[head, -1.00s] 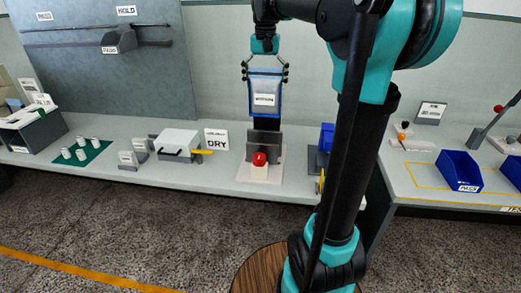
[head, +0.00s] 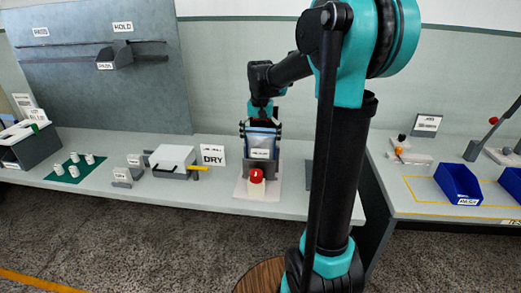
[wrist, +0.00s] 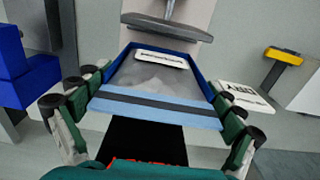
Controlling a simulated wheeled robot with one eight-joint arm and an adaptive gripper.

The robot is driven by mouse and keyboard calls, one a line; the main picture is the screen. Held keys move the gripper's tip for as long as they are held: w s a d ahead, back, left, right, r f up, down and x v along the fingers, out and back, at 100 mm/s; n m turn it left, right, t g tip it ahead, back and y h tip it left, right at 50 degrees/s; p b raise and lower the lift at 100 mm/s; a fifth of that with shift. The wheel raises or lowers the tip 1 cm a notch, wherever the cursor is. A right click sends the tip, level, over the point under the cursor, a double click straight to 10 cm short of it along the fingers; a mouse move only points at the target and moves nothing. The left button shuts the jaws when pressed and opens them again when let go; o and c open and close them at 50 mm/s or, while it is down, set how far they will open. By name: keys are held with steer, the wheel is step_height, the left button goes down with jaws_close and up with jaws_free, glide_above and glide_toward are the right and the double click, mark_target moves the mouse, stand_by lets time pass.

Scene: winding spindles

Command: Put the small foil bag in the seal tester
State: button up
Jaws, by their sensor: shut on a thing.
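My gripper (head: 262,130) is shut on the foil bag (head: 262,141), a silvery pouch with blue edges and a white label. In the wrist view the bag (wrist: 150,78) spans between the fingers, held by its sides. The seal tester (head: 272,172) is a grey unit with a red knob (head: 256,175) in front, on a pale base plate (head: 243,190). The bag hangs roughly upright at the top of the tester. Its lower end meets the grey front in the head view; I cannot tell how deep it sits.
A DRY sign (head: 212,155) and a white-topped box (head: 172,158) with a yellow handle stand left of the tester. A blue container (wrist: 18,65) shows at left in the wrist view. A blue bin (head: 458,182) sits on the right table.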

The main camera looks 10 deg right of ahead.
mark_target(261, 149)
steer(key=shift+f, duration=1.9)
steer(key=o, duration=0.9)
steer(key=shift+f, duration=0.1)
step_height(261, 149, up, 12)
steer(key=shift+r, duration=0.15)
